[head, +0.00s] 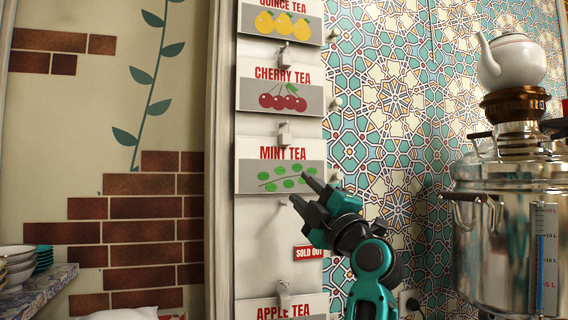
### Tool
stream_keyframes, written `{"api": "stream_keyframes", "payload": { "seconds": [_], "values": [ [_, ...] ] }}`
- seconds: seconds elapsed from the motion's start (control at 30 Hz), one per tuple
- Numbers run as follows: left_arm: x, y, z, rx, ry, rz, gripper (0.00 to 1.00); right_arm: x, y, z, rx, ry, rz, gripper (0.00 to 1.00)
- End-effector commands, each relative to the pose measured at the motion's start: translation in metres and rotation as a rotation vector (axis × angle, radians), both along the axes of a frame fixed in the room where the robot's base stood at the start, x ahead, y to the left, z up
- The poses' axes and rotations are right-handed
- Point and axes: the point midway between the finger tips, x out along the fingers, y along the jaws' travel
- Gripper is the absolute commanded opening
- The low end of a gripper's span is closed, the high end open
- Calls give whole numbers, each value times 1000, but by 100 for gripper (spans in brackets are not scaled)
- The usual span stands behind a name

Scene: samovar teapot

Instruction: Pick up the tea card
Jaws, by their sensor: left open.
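Several tea cards hang in a column on a white board. The quince tea card (284,22) is at the top, cut by the frame edge. Below it are the cherry tea card (255,94) and the mint tea card (255,176). The apple tea card (262,313) is cut off at the bottom. My left gripper (304,193) is open, with its fingertips at the lower right part of the mint tea card in the picture. I cannot tell whether they touch it. No card is between the fingers that I can make out. My right gripper is out of view.
A red "sold out" sign (308,253) is on the board below the mint card, partly behind my gripper. Metal clips (284,132) sit above the cards. A metal samovar (508,235) with a white teapot (513,60) stands at right. Stacked dishes (17,263) stand at lower left.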

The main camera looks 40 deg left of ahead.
Motion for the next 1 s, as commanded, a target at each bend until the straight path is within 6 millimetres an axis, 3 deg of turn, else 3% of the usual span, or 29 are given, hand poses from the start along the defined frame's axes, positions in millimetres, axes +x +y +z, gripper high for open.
{"api": "stream_keyframes", "payload": {
  "seconds": [0.03,0.1,0.4,0.57,1.0],
  "values": [
    [-5,6,21,-95,-38,-13,42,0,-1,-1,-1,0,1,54],
    [-8,13,41,-221,-58,-50,42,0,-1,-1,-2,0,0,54],
    [-12,1,102,-515,-29,-289,42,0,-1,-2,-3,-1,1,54],
    [-10,-1,112,-547,-10,-342,42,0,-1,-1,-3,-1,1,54],
    [27,56,114,-548,-8,-343,42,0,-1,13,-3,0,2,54]
  ]
}}
